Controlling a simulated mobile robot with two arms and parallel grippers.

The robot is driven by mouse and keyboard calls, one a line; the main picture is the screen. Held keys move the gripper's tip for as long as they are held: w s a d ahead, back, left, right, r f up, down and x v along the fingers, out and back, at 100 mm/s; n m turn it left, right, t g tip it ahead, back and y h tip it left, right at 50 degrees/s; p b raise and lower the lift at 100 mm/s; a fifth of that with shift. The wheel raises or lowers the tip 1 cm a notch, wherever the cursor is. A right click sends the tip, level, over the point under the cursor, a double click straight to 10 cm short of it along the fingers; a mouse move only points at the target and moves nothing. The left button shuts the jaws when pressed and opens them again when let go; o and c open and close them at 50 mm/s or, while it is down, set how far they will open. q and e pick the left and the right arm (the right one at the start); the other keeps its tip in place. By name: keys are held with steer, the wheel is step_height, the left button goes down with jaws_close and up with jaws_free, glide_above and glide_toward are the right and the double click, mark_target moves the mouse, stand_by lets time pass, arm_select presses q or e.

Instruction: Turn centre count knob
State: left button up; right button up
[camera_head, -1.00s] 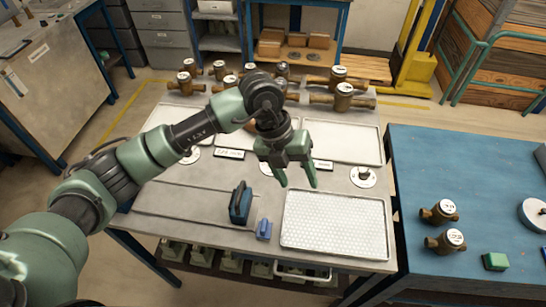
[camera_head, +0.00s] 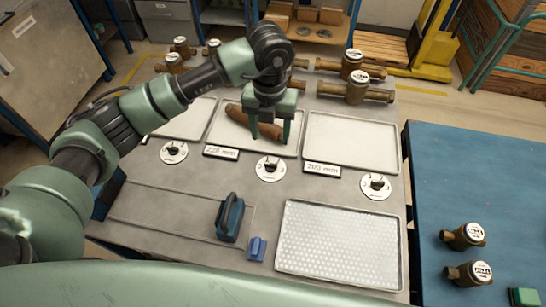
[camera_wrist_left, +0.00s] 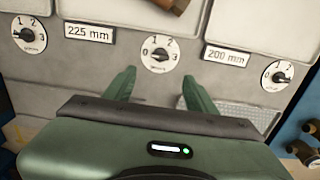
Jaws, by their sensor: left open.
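The centre count knob (camera_head: 270,168) is a round white dial with a dark pointer handle, on the bench between the 225 mm and 200 mm labels. In the left wrist view the centre knob (camera_wrist_left: 158,54) shows numbers around its rim, ahead of and between the fingers. My left gripper (camera_head: 269,138) is open and points down, above and just behind the centre knob in the head view. In the left wrist view its two green fingers (camera_wrist_left: 157,88) are apart with nothing between them. My right gripper is not in view.
Similar knobs sit to the left (camera_head: 174,152) and right (camera_head: 376,186). Brass meters (camera_head: 356,87) stand at the back. A brown meter part (camera_head: 236,116) lies in the tray behind the gripper.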

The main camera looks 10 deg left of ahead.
arm_select(q)
steer(key=b, duration=0.4)
glide_above(271, 164)
step_height(271, 164, down, 5)
steer(key=shift+r, duration=0.15)
steer(key=shift+f, duration=0.5)
step_height(271, 164, down, 6)
steer(key=shift+r+p, duration=0.15)
steer(key=shift+p, duration=1.05)
steer(key=shift+f, duration=0.6)
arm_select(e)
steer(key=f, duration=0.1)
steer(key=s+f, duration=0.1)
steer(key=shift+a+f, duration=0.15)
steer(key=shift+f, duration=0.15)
arm_select(q)
steer(key=shift+c, duration=0.3)
